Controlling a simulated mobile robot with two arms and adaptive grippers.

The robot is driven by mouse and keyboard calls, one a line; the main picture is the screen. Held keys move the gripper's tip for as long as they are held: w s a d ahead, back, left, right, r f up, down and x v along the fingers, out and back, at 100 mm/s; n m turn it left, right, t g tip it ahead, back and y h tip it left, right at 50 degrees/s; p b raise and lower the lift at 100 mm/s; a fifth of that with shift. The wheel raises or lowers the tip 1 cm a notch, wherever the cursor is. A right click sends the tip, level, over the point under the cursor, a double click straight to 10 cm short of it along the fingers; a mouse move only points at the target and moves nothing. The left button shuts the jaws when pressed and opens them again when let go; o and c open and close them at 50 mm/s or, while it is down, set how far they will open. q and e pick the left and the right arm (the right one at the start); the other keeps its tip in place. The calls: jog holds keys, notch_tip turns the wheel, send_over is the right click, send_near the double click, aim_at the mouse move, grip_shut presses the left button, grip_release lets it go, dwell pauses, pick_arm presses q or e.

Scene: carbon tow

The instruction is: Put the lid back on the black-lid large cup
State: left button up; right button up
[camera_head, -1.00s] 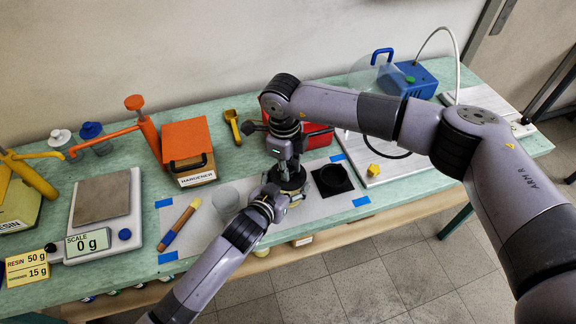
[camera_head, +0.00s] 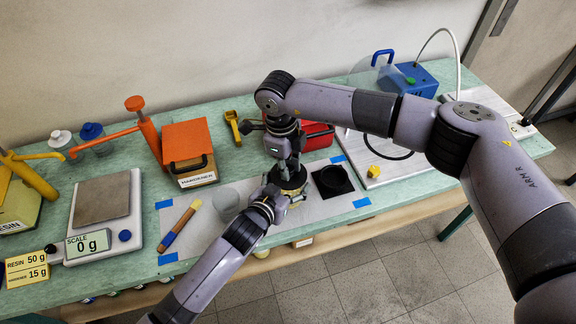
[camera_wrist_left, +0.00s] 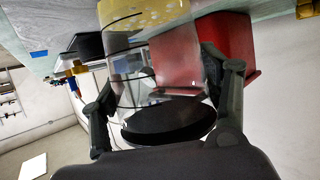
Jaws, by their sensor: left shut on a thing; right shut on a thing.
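The large cup (camera_wrist_left: 135,70) is clear with yellowish material at its base. It stands between my left gripper's fingers (camera_wrist_left: 162,108) in the left wrist view, which shows the bench at the top. The black lid (camera_wrist_left: 168,122) is a dark disc at the cup's mouth end; I cannot tell whether it is seated. In the head view my left gripper (camera_head: 273,198) is shut on the cup from the front, and the cup (camera_head: 296,184) is mostly hidden. My right gripper (camera_head: 287,170) reaches down directly over the cup, shut on the lid; its fingertips are hard to make out.
Just right is a black square pad (camera_head: 346,191) with a dark round on it. A red box (camera_head: 318,137) stands behind. Blue tape marks surround the grey mat (camera_head: 213,231).

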jog(key=shift+f, duration=0.7)
dwell(0.6)
jog(key=o, duration=1)
jog(key=shift+s+f, duration=0.1)
jog(key=shift+c, duration=0.2)
jog(key=shift+r, duration=0.2)
